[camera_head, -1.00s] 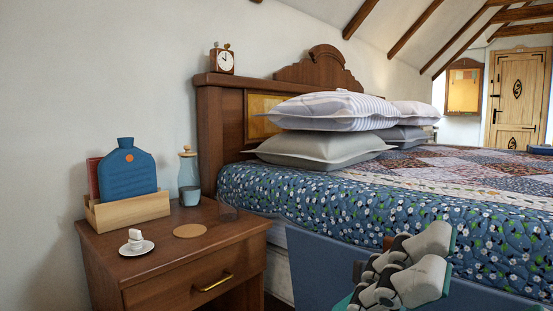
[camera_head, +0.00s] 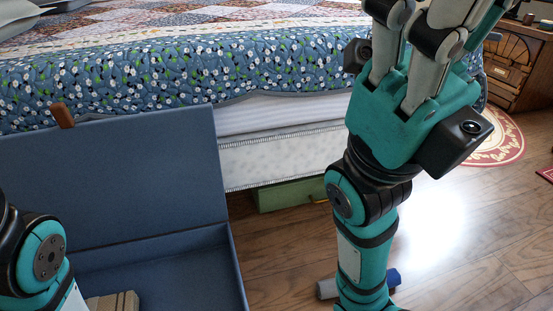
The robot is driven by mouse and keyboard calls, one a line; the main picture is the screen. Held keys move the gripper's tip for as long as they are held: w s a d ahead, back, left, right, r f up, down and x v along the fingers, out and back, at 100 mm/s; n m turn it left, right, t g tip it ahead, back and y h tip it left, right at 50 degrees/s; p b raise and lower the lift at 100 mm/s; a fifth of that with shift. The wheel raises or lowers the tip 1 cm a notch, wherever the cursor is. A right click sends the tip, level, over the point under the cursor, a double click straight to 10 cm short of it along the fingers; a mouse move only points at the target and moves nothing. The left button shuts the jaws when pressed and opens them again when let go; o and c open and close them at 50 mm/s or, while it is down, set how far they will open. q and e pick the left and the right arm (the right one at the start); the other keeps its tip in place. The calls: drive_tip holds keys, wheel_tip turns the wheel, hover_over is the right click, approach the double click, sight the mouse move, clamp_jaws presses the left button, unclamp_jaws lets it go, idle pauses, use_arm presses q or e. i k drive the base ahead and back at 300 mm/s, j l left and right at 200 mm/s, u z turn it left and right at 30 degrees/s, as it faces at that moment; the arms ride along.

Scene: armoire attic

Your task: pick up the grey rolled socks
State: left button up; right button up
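I cannot identify the grey rolled socks for certain. A small grey rounded thing (camera_head: 327,289) lies on the floor at the bottom, partly hidden behind my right forearm. A blue piece (camera_head: 392,277) shows on the forearm's other side; I cannot tell if the two are joined. My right gripper (camera_head: 418,22) is raised in front of the bed at the upper right, its fingers pointing up and its tips cut off by the frame. Nothing shows held in the visible part. My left arm enters at the lower left, its gripper out of view.
An open blue chest (camera_head: 110,175) stands at the left, with a beige thing (camera_head: 112,302) partly seen inside. The bed (camera_head: 200,75) spans the back, with a green box (camera_head: 290,195) under it.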

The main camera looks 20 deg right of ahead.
sight(327, 289)
drive_tip(key=k+z, duration=0.15)
drive_tip(key=z, duration=0.8)
